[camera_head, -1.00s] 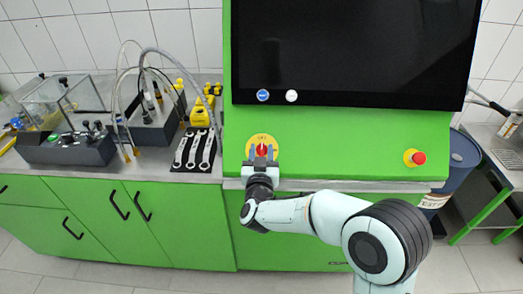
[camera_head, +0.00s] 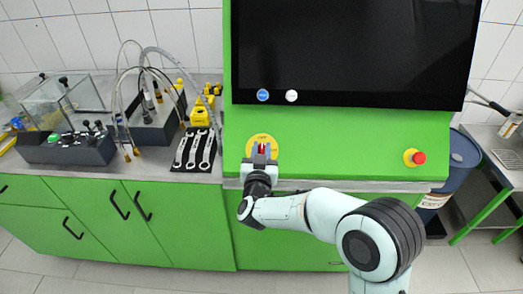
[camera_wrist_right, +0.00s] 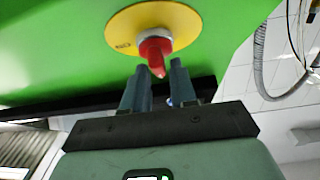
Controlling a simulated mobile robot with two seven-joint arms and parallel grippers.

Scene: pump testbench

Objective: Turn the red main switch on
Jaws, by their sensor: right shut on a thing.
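The red main switch (camera_head: 262,147) sits on a round yellow plate (camera_head: 250,141) at the left of the green sloped panel. In the right wrist view the red knob (camera_wrist_right: 155,55) stands out from a light collar on the yellow plate (camera_wrist_right: 122,25). My right gripper (camera_head: 262,149) is at the switch, shut on the knob, with one finger on each side. The fingertips also show in the right wrist view (camera_wrist_right: 160,67). The fingers partly hide the switch in the head view. My left gripper is not in view.
A black screen (camera_head: 355,50) stands above the green panel (camera_head: 330,135). A red button on a yellow base (camera_head: 417,158) is at the panel's right. Wrenches on a black mat (camera_head: 194,150) and hoses lie on the left bench. A blue barrel (camera_head: 460,165) stands at right.

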